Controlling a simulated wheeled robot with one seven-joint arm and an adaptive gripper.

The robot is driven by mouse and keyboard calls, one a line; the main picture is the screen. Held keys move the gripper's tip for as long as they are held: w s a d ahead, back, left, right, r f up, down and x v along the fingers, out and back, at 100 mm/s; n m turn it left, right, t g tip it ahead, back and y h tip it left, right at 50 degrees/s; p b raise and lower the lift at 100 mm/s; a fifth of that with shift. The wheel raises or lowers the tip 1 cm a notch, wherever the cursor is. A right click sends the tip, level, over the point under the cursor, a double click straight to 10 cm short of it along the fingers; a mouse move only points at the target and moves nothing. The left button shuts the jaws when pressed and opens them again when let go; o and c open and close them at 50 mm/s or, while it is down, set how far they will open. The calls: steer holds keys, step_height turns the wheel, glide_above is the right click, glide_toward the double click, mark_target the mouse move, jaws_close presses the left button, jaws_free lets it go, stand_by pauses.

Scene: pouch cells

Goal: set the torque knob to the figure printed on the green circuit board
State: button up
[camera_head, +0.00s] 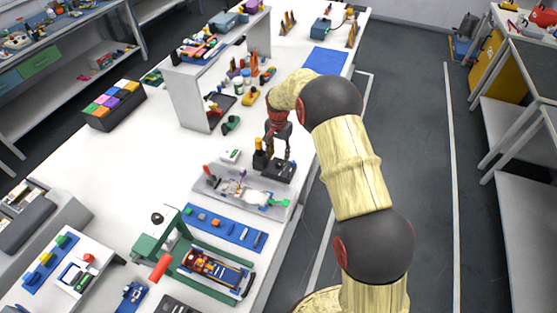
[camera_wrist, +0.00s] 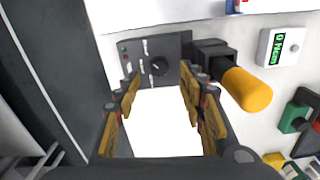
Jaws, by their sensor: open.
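The torque knob (camera_wrist: 160,67) is a round black knob on a dark panel (camera_wrist: 136,51) with small white labels around it, too small to read. The panel is a dark box (camera_head: 286,174) in the head view, below my gripper (camera_head: 279,151). In the wrist view my gripper (camera_wrist: 161,84) is open and empty, its fingers either side of the knob in the picture; I see no contact.
A white meter (camera_wrist: 283,47) with a green display reading in Ncm lies right of the tool. A grey tray (camera_head: 211,184) with a white part sits nearby. A blue mat (camera_head: 232,231) and a green press frame (camera_head: 151,245) are closer. The table's right edge is near.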

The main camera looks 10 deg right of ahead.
mark_target(278, 163)
step_height(278, 163, up, 8)
steer(key=shift+f, duration=0.1)
stand_by(0.7)
steer(key=s+f+n+g, duration=0.1)
steer(key=s+f+n, duration=0.15)
steer(key=s, duration=0.35)
steer(key=s+r+n+t+b, duration=0.1)
steer(key=s+r+n+t, duration=0.1)
steer(key=s+r, duration=0.6)
steer(key=s+r+n+t+b, duration=0.1)
steer(key=s+r+t, duration=0.1)
steer(key=s+r, duration=0.6)
steer(key=s+r+n+t+b, duration=0.1)
steer(key=s+r, duration=0.7)
steer(key=s, duration=1.1)
steer(key=shift+n+t, duration=0.8)
steer(key=shift+n, duration=0.05)
